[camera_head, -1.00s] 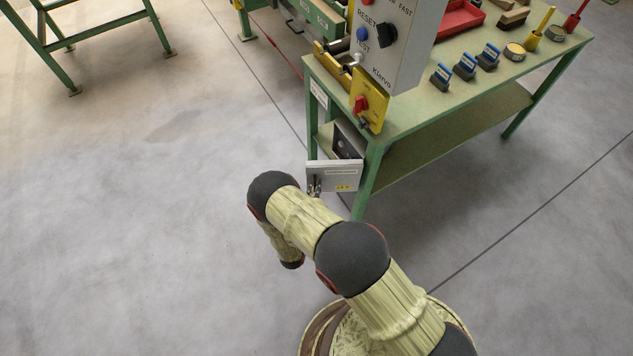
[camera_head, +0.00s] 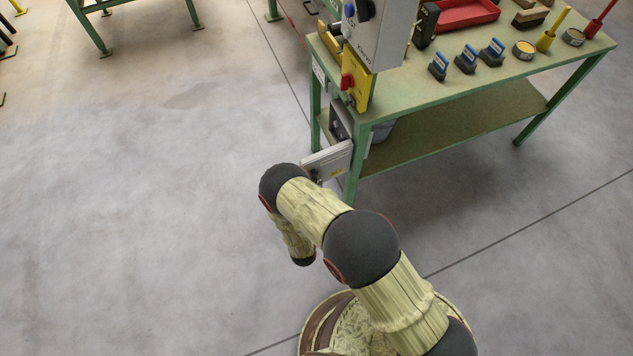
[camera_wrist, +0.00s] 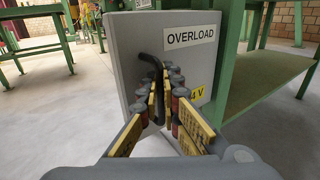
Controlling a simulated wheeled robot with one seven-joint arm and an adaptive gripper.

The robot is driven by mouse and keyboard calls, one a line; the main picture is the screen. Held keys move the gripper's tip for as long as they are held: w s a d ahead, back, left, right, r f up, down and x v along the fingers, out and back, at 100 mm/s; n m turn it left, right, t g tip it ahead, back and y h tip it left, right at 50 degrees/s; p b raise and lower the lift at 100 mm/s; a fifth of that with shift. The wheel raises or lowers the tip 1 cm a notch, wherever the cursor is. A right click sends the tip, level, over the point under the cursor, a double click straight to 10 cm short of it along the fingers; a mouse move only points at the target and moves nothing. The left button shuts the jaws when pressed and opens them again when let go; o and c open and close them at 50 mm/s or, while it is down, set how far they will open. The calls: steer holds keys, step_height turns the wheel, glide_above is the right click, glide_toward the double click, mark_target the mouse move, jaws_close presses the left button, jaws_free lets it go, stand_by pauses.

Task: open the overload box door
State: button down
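The overload box (camera_head: 340,122) is on the end of the green workbench, below its top. Its grey door (camera_head: 328,160) stands open, swung out from the box, whose dark inside partly shows in the head view. In the wrist view the door (camera_wrist: 128,45) fills the middle, with an OVERLOAD label and a partly covered yellow sticker. A black curved handle (camera_wrist: 143,60) is on the door. My gripper (camera_wrist: 163,88) has its fingers closed in around this handle, one on each side. In the head view my arm mostly hides the gripper.
The workbench (camera_head: 440,90) has a lower shelf and legs close to the door. A grey control box (camera_head: 377,35) and a yellow plate with a red switch (camera_head: 357,80) are above the door. The floor (camera_head: 130,200) to the left is clear.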

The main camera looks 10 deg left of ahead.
steer(key=shift+s, duration=0.1)
stand_by(0.4)
steer(key=c, duration=2.3)
jaws_free()
steer(key=shift+s+a, duration=0.1)
steer(key=shift+o, duration=1.3)
steer(key=s, duration=1.2)
steer(key=shift+a, duration=0.15)
